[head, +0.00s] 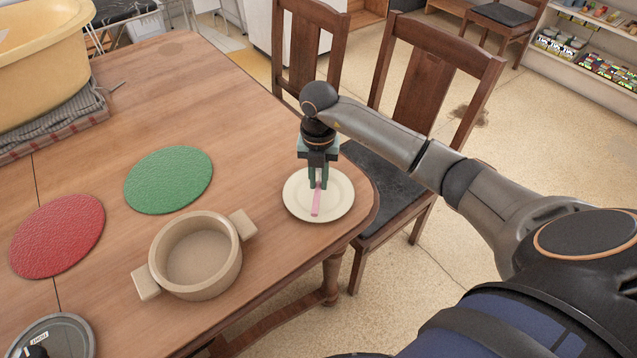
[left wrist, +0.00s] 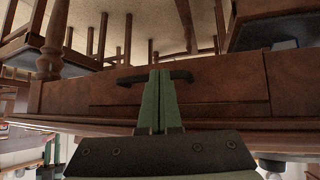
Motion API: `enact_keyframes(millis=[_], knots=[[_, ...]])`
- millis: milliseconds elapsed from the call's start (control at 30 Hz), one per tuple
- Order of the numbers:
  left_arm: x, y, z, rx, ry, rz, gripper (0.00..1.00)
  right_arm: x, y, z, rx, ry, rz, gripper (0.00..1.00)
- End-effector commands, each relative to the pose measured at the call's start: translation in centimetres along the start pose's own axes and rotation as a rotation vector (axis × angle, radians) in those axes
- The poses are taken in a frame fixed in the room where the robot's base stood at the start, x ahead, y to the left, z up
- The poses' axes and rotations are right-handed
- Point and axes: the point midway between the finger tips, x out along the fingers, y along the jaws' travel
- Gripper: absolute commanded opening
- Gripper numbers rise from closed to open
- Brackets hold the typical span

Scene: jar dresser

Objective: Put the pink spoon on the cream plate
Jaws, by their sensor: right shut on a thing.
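The cream plate (head: 340,199) lies near the right corner of the wooden table. The pink spoon (head: 316,205) is over the plate, within its rim in the head view. My right gripper (head: 318,186) points down above the plate and is shut on the spoon, hiding its upper end. I cannot tell whether the spoon touches the plate. In the left wrist view my left gripper (left wrist: 158,78) has its green fingers together, with nothing seen between them. It is in front of a wooden drawer with a dark handle (left wrist: 180,76).
A beige two-handled pot (head: 195,255) stands left of the plate. A green mat (head: 168,180) and a red mat (head: 58,236) lie further left. A yellow tub (head: 40,60) is at the far left, a lid (head: 60,338) at the near left. Chairs (head: 440,60) stand beyond the table.

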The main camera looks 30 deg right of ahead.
Motion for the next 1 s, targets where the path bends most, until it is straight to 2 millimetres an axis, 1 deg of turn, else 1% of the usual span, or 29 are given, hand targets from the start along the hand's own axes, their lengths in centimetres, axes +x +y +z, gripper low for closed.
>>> enact_keyframes(millis=[33, 100, 367, 467, 500, 733, 767, 1000], knots=[[0.0, 0.0, -0.1, 0.0, 0.0, 0.0, 0.0, 0.9, 0.0, -0.1, 0.001, 0.004, 0.0, 0.0], [-0.1, 0.0, -0.1, 0.0, 0.0, 0.0, 0.0, 1.6, 0.0, -0.1, 0.001, 0.002, -0.001, 0.0], [0.1, -0.2, 0.2, 0.0, -0.004, -0.003, 0.0, 1.7, 0.0, 0.0, 0.0, -0.001, 0.001, 0.0], [0.2, -0.2, 0.5, 0.0, -0.007, -0.005, 0.0, 2.0, 0.0, 0.0, 0.001, -0.001, 0.001, 0.0], [0.2, -0.2, 0.5, 0.0, -0.007, -0.004, 0.0, 2.0, 0.0, 0.0, 0.001, -0.001, 0.001, 0.2], [0.2, -0.3, 0.4, 0.0, -0.008, -0.005, 0.0, 1.9, 0.0, 0.0, 0.001, -0.001, 0.001, 0.46], [0.2, -0.3, 0.4, 0.0, -0.008, -0.005, 0.0, 1.9, 0.0, 0.0, 0.001, -0.001, 0.001, 0.47], [0.1, -0.2, 0.3, 0.001, -0.007, -0.004, 0.0, 1.8, 0.0, 0.0, 0.001, -0.001, 0.001, 0.47]])
